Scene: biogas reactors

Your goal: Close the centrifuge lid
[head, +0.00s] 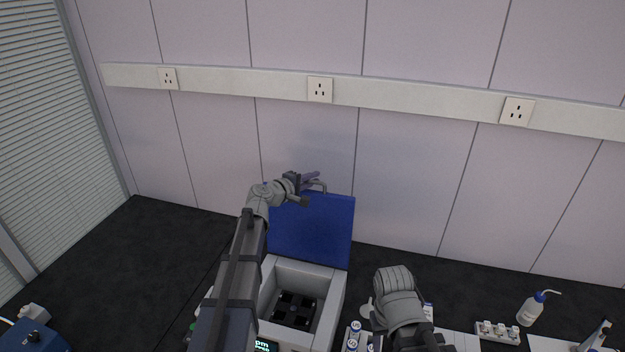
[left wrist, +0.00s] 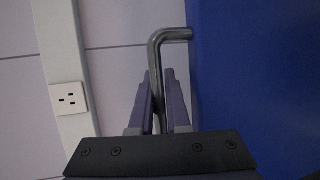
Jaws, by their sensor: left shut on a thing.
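The centrifuge (head: 337,305) is a light grey box with its blue lid (head: 312,230) standing open, upright at the back. Its chamber with a black rotor (head: 294,309) is exposed. A grey bent handle (head: 322,184) sits at the lid's top edge. My left gripper (head: 309,178) is at that handle. In the left wrist view, the handle (left wrist: 155,60) runs between the two fingers of the left gripper (left wrist: 161,100), which is shut on it; the blue lid (left wrist: 250,80) fills the right side. My right arm shows at the lower middle, but its fingers are not visible.
Several capped vials (head: 354,328) stand right of the centrifuge, beside my right arm. A white rack (head: 497,333) and a wash bottle (head: 531,309) are further right. A blue device (head: 35,338) is at the lower left. The dark bench (head: 130,255) left of the centrifuge is clear.

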